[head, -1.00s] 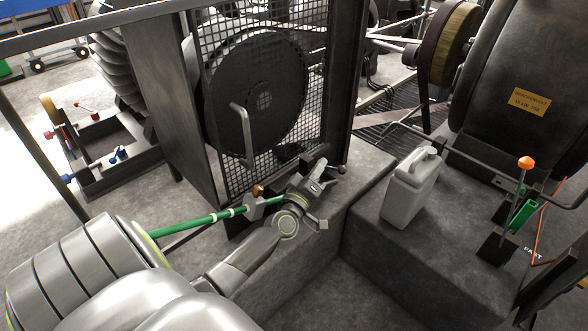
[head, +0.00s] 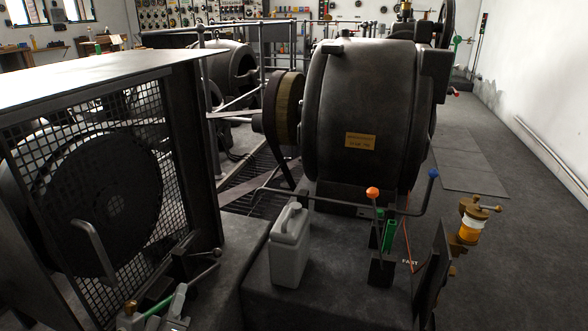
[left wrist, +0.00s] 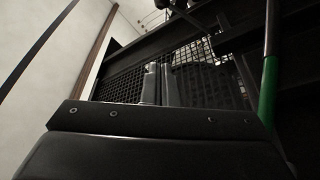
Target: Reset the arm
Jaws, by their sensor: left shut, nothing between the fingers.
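My left gripper (head: 180,298) shows at the bottom left of the head view, just in front of the mesh-guarded machine's lower corner. It is shut and empty. In the left wrist view its pale fingers (left wrist: 158,84) lie together against the wire mesh (left wrist: 195,60). A green rod (head: 158,306) lies beside the gripper in the head view; I cannot tell whether they touch. A green rod also runs down the right side of the left wrist view (left wrist: 269,90). My right gripper is not in view.
The mesh guard (head: 95,200) stands at left. A grey can (head: 290,250) stands on a dark plinth, near an orange-knobbed lever (head: 373,194) and a green handle (head: 389,232). A large dark dynamo (head: 365,110) stands behind. Open floor (head: 510,240) lies at right.

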